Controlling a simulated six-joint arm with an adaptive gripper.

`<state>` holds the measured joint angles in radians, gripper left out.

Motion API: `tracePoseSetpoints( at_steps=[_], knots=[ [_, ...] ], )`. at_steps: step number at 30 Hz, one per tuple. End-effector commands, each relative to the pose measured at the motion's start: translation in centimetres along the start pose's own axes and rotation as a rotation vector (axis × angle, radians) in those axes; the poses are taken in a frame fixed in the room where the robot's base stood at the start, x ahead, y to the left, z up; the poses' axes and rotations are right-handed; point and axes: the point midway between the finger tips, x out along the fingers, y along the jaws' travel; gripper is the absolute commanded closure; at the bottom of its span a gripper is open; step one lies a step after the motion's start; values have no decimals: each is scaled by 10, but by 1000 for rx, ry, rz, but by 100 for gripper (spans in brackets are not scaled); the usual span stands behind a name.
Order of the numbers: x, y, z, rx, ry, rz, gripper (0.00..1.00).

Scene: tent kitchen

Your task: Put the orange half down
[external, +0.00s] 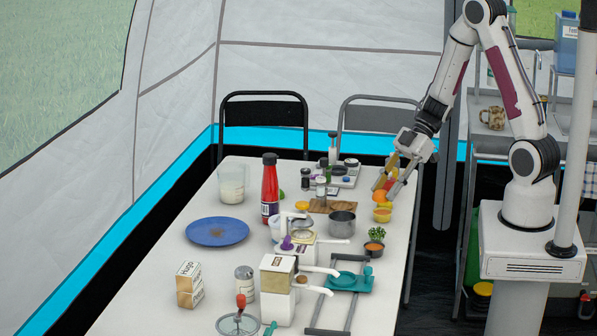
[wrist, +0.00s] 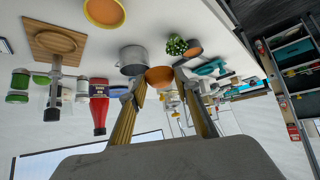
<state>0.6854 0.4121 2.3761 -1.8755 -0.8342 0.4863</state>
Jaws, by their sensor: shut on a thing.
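My gripper (external: 388,184) points down over the right edge of the white table (external: 370,297). It is shut on the orange half (external: 379,196), which shows between the fingertips (wrist: 158,84) in the wrist view as a rounded orange piece (wrist: 159,76). Just below it in the external view is a small yellow bowl (external: 382,215). A yellow-rimmed round thing with an orange inside (wrist: 104,13), seemingly this bowl, shows at the top of the wrist view. The gap between the orange half and the bowl is hard to judge.
A wooden board (external: 332,206), a grey pot (external: 342,224) and a potted plant (external: 375,234) stand near the gripper. A red bottle (external: 269,190) and a blue plate (external: 217,231) are further left. A teal tray (external: 349,281) lies in front. Clear table shows left front.

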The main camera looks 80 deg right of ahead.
Motion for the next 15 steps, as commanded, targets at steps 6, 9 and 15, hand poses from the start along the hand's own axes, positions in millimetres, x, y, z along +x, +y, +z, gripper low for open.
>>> tracePoseSetpoints(
  at_steps=[6, 9, 15],
  knots=[
    [-7, 1, -7, -3, 1, 2, 89],
    [-13, 1, -14, -4, 2, 2, 89],
    [-33, 1, -33, -7, 2, 4, 89]
  ],
)
